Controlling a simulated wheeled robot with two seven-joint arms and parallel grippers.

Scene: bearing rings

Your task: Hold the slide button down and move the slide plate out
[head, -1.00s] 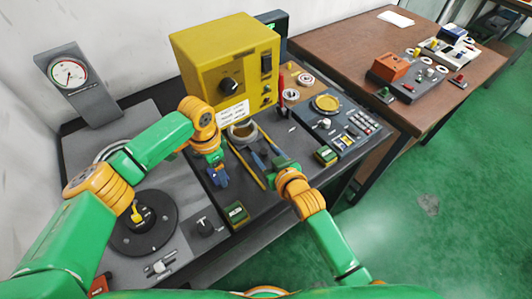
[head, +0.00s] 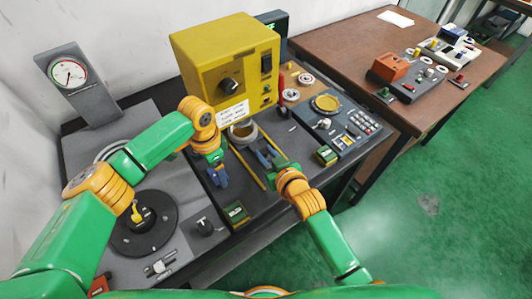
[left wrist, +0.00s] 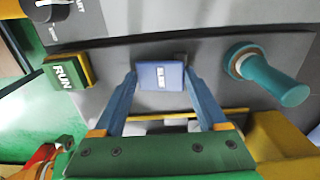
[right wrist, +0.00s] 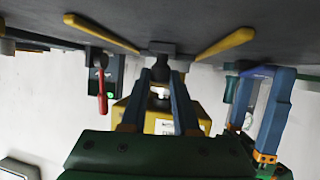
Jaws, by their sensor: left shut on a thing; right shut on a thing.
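The blue slide button (left wrist: 161,76) sits between the two fingers of my left gripper (left wrist: 160,74), which is shut on its sides. In the head view my left gripper (head: 219,178) is low over the dark panel and hides the button. My right gripper (head: 268,157) is at the slide plate, between the two yellow rails (head: 244,166). In the right wrist view my right gripper (right wrist: 161,76) is shut on a small dark handle (right wrist: 160,50) of the slide plate. The plate itself is hard to tell from the dark panel around it.
A grey ring (head: 243,133) lies beyond my right gripper, before the yellow press box (head: 228,66). A green RUN button (left wrist: 66,76) and a teal knob (left wrist: 268,75) flank the slide button. A red lever (right wrist: 102,90) stands beyond the rails.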

